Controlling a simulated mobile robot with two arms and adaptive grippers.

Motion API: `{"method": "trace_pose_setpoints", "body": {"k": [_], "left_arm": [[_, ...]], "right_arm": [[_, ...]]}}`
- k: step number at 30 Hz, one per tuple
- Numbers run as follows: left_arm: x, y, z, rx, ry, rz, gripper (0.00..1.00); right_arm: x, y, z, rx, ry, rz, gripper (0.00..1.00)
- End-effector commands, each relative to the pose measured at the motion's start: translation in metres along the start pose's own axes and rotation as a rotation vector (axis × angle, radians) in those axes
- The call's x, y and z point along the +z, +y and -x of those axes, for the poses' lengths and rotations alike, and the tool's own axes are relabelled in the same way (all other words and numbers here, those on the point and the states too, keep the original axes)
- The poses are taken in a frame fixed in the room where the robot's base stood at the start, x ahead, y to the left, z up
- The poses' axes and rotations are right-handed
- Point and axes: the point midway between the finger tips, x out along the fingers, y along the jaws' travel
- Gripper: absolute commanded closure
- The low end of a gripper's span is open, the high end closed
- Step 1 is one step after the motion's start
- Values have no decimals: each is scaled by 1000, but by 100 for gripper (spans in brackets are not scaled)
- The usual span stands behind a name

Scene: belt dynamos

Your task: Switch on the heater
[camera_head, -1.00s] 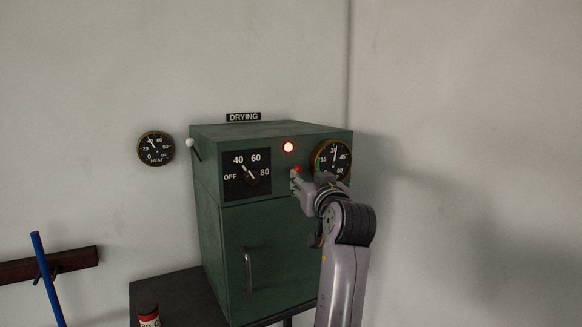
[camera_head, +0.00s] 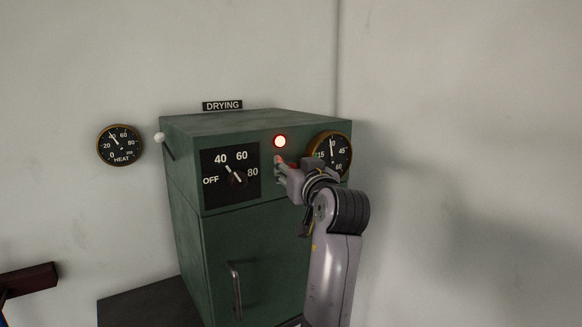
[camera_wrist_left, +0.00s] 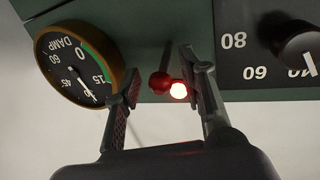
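The heater is a green cabinet (camera_head: 205,235) under a DRYING sign (camera_head: 222,105). Its dial knob (camera_head: 237,181) points at 40. A lit lamp (camera_head: 280,141) glows on the panel; it also shows in the left wrist view (camera_wrist_left: 179,90). A red-tipped lever (camera_head: 280,159) sits below the lamp, partly covered by my left gripper (camera_head: 284,168). In the left wrist view the red ball tip (camera_wrist_left: 158,83) lies between the two spread fingers of my left gripper (camera_wrist_left: 165,95), with a gap visible on both sides. My right gripper is in neither view.
A damp gauge (camera_head: 331,153) is right of the lever, close to one left finger. A white-knobbed lever (camera_head: 159,137) is on the cabinet's left side, near the HEAT gauge (camera_head: 121,145) on the wall. A door handle (camera_head: 235,290) is below; a dark table (camera_head: 150,303) stands left.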

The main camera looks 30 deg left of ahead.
Motion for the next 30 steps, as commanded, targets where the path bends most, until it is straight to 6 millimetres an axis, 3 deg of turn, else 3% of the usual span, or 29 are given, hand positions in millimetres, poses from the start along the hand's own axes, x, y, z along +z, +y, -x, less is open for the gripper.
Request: {"method": "trace_pose_setpoints", "body": {"k": [3,20,30], "left_arm": [[0,0,0,0,0,0,63],[0,0,0,1,1,0,100],[-7,0,0,3,-28,12,100]], "right_arm": [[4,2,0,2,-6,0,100],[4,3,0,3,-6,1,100],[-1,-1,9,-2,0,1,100]]}}
